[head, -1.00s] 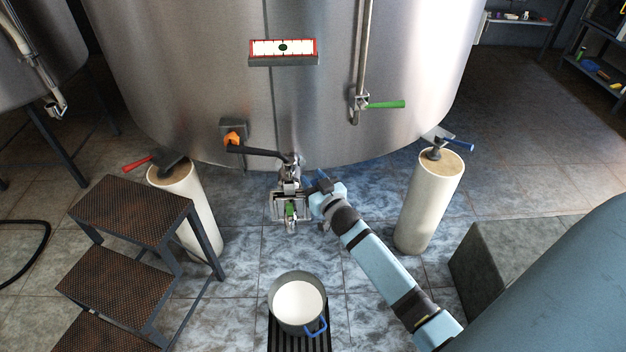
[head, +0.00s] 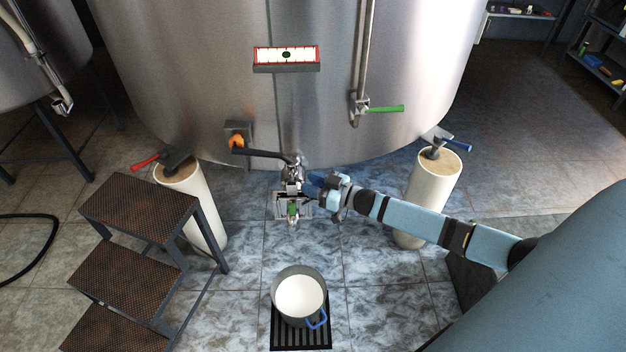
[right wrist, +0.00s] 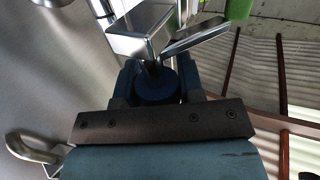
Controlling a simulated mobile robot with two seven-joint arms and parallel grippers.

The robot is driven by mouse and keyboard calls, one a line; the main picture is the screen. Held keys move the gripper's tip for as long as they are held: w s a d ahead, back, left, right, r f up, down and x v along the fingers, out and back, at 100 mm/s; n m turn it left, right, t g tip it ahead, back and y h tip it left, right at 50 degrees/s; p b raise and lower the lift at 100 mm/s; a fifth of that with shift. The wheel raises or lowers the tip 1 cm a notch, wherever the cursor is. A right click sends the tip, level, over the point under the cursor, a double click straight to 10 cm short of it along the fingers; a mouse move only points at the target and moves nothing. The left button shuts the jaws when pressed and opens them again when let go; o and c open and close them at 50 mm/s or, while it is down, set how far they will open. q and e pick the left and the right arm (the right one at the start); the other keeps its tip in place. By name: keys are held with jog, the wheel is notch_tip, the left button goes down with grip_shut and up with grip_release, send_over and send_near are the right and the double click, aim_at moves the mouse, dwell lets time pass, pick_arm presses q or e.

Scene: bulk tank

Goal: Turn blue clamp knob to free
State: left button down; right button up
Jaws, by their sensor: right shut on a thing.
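The blue clamp knob (right wrist: 157,88) is round and dark blue in the right wrist view. It sits between the two fingers of my right gripper (right wrist: 157,76), which is shut on it. A metal clamp bracket (right wrist: 143,30) lies just beyond the knob. In the head view my right gripper (head: 316,184) is at the right side of the outlet valve (head: 292,180) low on the tank front. There I cannot clearly separate the knob from the blue fingers. My left gripper is not in view.
The steel tank (head: 200,80) fills the back. A pot of white liquid (head: 299,296) stands on a floor grate (head: 300,338) below the valve. Steps (head: 140,209) stand at the left; pale tank legs (head: 432,180) stand on both sides. An orange-hubbed lever (head: 262,153) is above the valve.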

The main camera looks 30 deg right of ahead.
jog(key=shift+f+n+g+y+b, duration=0.1)
jog(key=shift+n+g+y+b, duration=0.25)
jog(key=shift+n+g+y, duration=0.75)
jog(key=n+g+y+b, duration=0.1)
jog(key=n+g+y, duration=0.1)
jog(key=y, duration=0.1)
jog(key=shift+s+a+n+g+b, duration=0.1)
jog(key=shift+n+g+b, duration=0.2)
jog(key=shift+b, duration=0.1)
jog(key=n+g+b, duration=0.1)
jog(key=n+g+y+b, duration=0.1)
jog(key=g, duration=0.1)
jog(key=n+g+y, duration=0.1)
jog(key=shift+s+a+g+b, duration=0.2)
jog(key=shift+s+g+b, duration=0.05)
jog(key=shift+g+b, duration=0.15)
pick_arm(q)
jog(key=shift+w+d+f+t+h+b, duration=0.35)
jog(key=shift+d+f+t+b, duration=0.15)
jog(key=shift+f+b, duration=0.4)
pick_arm(e)
jog(key=shift+s+n+g+y, duration=0.2)
jog(key=shift+n+g+y, duration=0.4)
jog(key=shift+n+g, duration=1)
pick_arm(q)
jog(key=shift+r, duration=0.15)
pick_arm(e)
jog(key=shift+s+a+g, duration=0.1)
jog(key=shift+g, duration=0.5)
